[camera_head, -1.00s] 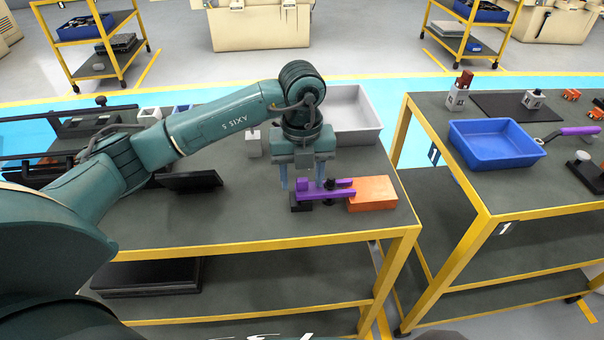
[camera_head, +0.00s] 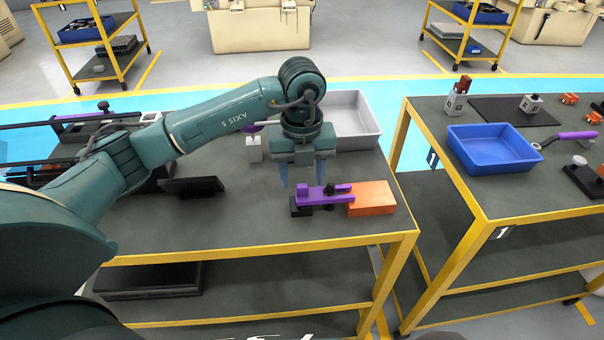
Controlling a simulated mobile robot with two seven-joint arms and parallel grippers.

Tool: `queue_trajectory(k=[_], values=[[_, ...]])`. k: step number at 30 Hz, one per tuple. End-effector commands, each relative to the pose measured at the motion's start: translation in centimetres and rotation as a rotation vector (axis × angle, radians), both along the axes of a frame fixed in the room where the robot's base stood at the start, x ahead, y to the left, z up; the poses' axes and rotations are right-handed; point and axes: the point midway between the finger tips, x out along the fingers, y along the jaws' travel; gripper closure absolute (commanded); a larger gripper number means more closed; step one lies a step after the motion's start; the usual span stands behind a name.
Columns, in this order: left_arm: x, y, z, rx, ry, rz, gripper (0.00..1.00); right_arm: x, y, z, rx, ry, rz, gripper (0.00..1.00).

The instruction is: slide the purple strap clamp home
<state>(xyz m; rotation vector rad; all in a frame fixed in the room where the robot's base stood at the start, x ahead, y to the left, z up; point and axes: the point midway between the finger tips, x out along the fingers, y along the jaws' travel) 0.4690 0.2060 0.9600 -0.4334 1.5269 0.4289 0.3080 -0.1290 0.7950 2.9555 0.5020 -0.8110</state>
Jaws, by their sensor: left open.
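The purple strap clamp (camera_head: 313,197) lies low on the near right part of the table. Its left end is over a small black block (camera_head: 299,209), and its right end reaches the orange block (camera_head: 371,198). A dark stud or knob (camera_head: 330,188) stands at the clamp's middle. My left gripper (camera_head: 302,178) points down, open, with its fingers just above and behind the clamp's left part. I see nothing between the fingers. Whether a fingertip touches the clamp cannot be told. My right gripper is out of view.
A grey bin (camera_head: 352,142) stands behind my left gripper, with a light grey block (camera_head: 254,150) to its left. A black tilted plate (camera_head: 192,187) lies further left. A blue tray (camera_head: 490,150) is on the right table (camera_head: 540,192). The table's front is clear.

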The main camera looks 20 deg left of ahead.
Motion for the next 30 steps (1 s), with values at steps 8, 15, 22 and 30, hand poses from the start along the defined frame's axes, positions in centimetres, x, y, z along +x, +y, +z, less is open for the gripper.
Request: queue_trajectory(k=[8, 15, 22, 30], values=[[0.0, 0.0, 1.6, 0.0, 0.0, 0.0, 0.5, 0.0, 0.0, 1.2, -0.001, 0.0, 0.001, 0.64], [0.0, 0.0, 2.8, 0.0, 0.0, 0.0, 0.5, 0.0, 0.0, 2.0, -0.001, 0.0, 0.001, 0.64], [0.0, 0.0, 4.0, 0.0, 0.0, 0.0, 0.5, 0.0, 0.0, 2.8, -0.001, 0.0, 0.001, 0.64], [0.0, 0.0, 5.0, 0.001, 0.001, 0.001, 0.5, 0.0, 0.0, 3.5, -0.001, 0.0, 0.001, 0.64]])
